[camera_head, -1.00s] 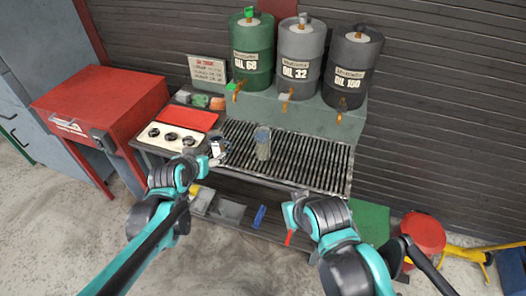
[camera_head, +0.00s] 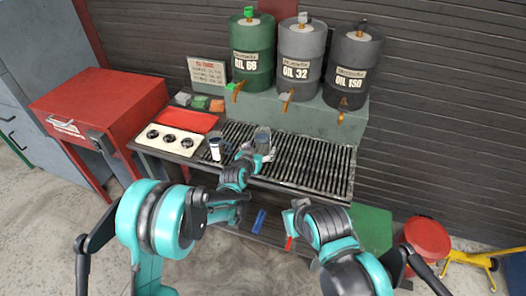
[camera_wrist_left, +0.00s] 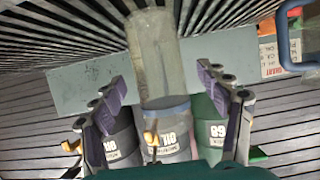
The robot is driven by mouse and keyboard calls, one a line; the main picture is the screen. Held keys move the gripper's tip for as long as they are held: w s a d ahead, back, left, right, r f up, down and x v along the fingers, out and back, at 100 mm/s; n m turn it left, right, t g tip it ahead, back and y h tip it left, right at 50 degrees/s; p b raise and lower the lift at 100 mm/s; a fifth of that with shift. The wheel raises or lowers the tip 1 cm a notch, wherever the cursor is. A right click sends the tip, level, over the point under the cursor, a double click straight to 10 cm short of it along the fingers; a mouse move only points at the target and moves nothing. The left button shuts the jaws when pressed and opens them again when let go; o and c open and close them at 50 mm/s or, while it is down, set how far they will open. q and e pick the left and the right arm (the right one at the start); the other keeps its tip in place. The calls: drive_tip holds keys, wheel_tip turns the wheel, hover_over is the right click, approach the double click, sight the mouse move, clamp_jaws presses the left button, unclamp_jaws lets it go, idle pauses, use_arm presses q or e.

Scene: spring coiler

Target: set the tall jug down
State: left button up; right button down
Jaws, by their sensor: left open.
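The tall jug (camera_head: 262,135), a clear greyish cylinder, stands upright on the slatted grate (camera_head: 315,165) below the oil drums. My left gripper (camera_head: 260,154) is open at the near side of the jug. In the left wrist view the jug (camera_wrist_left: 155,60) lies between the two spread fingers of the left gripper (camera_wrist_left: 162,100), with a gap to each finger. My right gripper (camera_head: 290,222) is low in front of the bench, and its jaws cannot be made out.
A small white-and-dark jug (camera_head: 215,149) stands left of the tall jug. Green (camera_head: 252,55), grey (camera_head: 300,62) and dark (camera_head: 350,70) oil drums with taps stand behind. The grate's right half is clear.

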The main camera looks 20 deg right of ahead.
use_arm(q)
drive_tip(key=x, duration=0.2)
drive_tip(key=b+x, duration=0.1)
drive_tip(key=x, duration=0.1)
drive_tip(key=shift+s+f, duration=0.15)
drive_tip(key=shift+f, duration=0.1)
drive_tip(key=shift+s+a+r, duration=0.1)
drive_tip(key=c, duration=1.5)
